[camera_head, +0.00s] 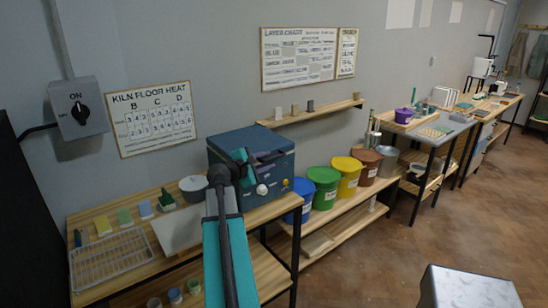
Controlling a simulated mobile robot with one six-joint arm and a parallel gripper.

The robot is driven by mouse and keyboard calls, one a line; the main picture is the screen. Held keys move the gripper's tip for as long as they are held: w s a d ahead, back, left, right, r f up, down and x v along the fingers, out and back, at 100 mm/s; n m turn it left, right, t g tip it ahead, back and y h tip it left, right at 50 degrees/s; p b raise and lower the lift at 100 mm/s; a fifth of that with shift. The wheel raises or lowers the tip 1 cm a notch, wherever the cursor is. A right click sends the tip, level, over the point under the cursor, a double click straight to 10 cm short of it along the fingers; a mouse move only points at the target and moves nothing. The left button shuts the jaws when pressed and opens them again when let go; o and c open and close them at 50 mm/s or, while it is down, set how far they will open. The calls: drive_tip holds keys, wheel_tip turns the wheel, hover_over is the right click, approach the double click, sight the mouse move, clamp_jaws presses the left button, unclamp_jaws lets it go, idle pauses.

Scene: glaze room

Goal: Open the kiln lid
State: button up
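The kiln is a dark blue box (278,180) on the wooden bench, left of the picture's middle. Its lid (238,138) is the blue top and looks shut, lying flat on the body. A dark bar that may be the lid's handle shows at the front, partly behind my gripper. My gripper (256,160) is in front of the kiln's upper front, at about lid height. My teal and black arm hides the kiln's left front. The fingers are small and dark against the kiln, so I cannot tell whether they touch it or are open.
A wire rack (108,258), a pale board (178,232) and a grey pot (194,187) stand left of the kiln. Lidded buckets, including a green one (323,186), line the low shelf to the right. A wall shelf (312,113) hangs above. The floor at right is mostly clear.

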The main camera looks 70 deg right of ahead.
sight(271, 159)
drive_tip(key=shift+p+x, duration=0.65)
drive_tip(key=shift+x, duration=2.1)
clamp_jaws()
